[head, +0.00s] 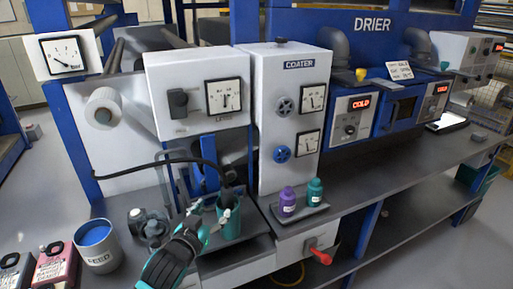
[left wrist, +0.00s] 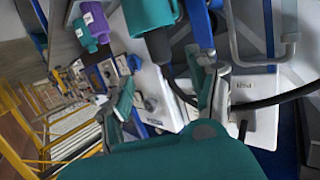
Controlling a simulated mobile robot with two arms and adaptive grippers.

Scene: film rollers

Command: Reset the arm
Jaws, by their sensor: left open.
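My left gripper (head: 211,216) reaches up from the bottom of the head view, with its fingers apart. A teal beaker (head: 229,226) stands on the bench just beyond and beside the fingertips; a black hose end hangs into it. In the left wrist view the two fingers (left wrist: 168,88) are spread with nothing held between them. The teal beaker (left wrist: 150,13) and the black nozzle (left wrist: 158,46) show past the fingertips. I cannot tell whether a finger touches the beaker. My right gripper is in neither view.
A grey FEED pot (head: 99,254) and dark fittings (head: 152,228) stand left of the arm. Purple (head: 288,203) and teal (head: 314,192) bottles sit on a small tray at right. The coater cabinet (head: 279,112) rises behind. A red-handled lever (head: 319,256) projects at the bench front.

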